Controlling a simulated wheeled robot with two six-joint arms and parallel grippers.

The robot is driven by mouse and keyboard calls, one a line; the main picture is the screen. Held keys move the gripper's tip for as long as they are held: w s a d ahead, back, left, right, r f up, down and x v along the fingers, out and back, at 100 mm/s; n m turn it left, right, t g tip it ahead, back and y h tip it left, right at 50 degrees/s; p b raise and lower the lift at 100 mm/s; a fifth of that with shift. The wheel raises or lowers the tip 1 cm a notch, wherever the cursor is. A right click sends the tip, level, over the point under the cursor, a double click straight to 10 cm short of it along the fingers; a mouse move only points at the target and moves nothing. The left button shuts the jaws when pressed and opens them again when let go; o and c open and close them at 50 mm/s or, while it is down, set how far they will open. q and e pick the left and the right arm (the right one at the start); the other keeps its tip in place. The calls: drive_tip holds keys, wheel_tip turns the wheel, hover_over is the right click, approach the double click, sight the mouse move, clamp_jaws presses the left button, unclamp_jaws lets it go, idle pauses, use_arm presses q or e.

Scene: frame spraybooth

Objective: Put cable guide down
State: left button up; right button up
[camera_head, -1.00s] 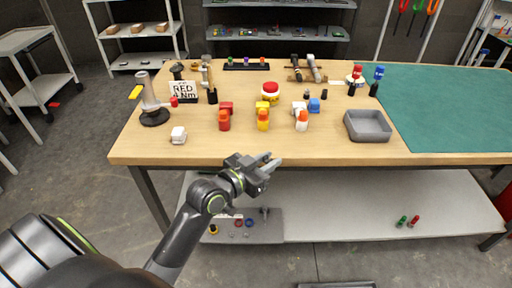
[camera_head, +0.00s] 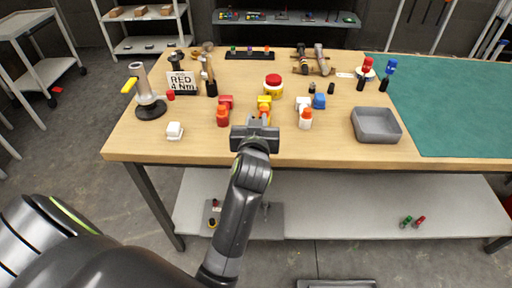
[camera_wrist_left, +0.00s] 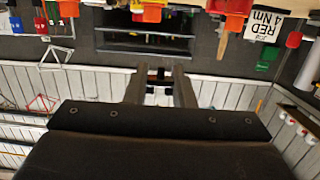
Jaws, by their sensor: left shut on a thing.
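In the left wrist view the two fingers of the gripper (camera_wrist_left: 159,88) are closed on a small dark piece (camera_wrist_left: 158,75), which I take to be the cable guide. Its shape is mostly hidden between the fingers, and it cannot be made out in the head view. My right gripper is not in view.
A grey tray (camera_head: 376,125) is to the right, a white block (camera_head: 175,131) to the left. The front strip of bench is mostly clear.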

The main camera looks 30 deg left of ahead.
use_arm(q)
drive_tip(key=shift+f, duration=0.15)
wheel_tip(320, 180, down, 10)
drive_tip(key=shift+a+r+b, duration=0.1)
drive_tip(key=shift+r+b, duration=0.15)
drive_tip(key=shift+b, duration=0.35)
drive_tip(key=shift+f, duration=0.2)
drive_tip(key=o, duration=0.9)
drive_tip(key=shift+r, duration=0.1)
